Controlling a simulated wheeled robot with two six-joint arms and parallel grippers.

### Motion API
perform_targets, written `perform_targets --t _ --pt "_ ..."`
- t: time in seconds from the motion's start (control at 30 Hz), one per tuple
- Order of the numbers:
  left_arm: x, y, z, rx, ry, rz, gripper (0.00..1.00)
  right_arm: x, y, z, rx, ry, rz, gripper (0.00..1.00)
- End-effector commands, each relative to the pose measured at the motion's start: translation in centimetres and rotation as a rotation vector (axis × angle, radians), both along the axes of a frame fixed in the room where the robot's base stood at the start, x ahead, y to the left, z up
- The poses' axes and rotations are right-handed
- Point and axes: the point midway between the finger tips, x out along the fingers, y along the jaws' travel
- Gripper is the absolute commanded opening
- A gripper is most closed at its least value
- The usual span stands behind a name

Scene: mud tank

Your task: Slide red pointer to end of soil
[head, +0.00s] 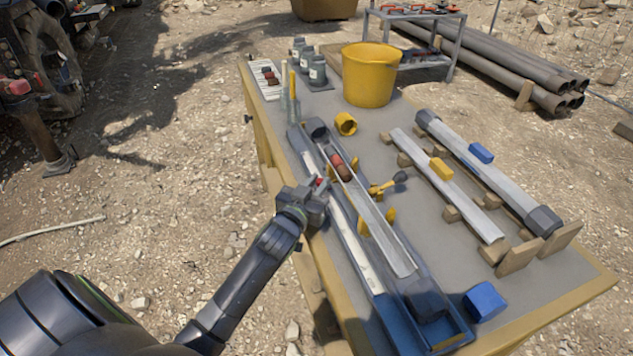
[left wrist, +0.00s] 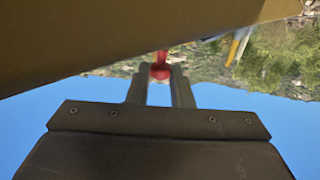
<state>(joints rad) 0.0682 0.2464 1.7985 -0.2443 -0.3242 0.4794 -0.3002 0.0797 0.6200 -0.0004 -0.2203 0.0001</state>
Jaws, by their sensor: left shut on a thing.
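My left gripper (head: 318,192) is at the left long side of the trough assembly on the table. It is shut on the red pointer (head: 320,182), which shows as a small red spot at the fingertips. In the left wrist view the red pointer (left wrist: 160,71) sits between the two fingers. The soil (head: 342,168) is a short reddish-brown run inside the clear trough (head: 388,235), toward its far end. A pale strip (head: 352,245) runs along the trough's left side, beside the gripper. My right gripper is not in view.
A yellow bucket (head: 369,75) and grey jars (head: 317,70) stand at the far end of the table. A yellow cap (head: 346,124) lies near the trough. Two tubes on wooden blocks, one with a yellow slider (head: 441,168), lie right. A blue block (head: 485,301) is near front.

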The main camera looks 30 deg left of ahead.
Motion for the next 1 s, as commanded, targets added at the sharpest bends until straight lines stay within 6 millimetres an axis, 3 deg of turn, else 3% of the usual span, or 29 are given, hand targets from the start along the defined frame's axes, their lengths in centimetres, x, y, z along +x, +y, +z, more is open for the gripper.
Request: perform_targets --t 0.03,0.2,0.57,0.77,1.0 --pt "0.0 0.0 0.0 0.002 -0.001 0.0 0.22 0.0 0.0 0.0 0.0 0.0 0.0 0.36" --pt "0.0 0.0 0.0 0.001 0.0 0.0 0.41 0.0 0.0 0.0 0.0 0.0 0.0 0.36" --pt "-0.7 0.0 -0.1 0.0 0.0 0.0 0.41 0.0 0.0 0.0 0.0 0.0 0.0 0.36" --pt "-3.8 -0.3 -0.2 -0.001 0.002 0.0 0.41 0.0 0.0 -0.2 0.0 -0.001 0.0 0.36" --pt "-9.0 -0.7 -0.2 0.0 0.002 0.001 0.41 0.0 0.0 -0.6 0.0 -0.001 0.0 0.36"
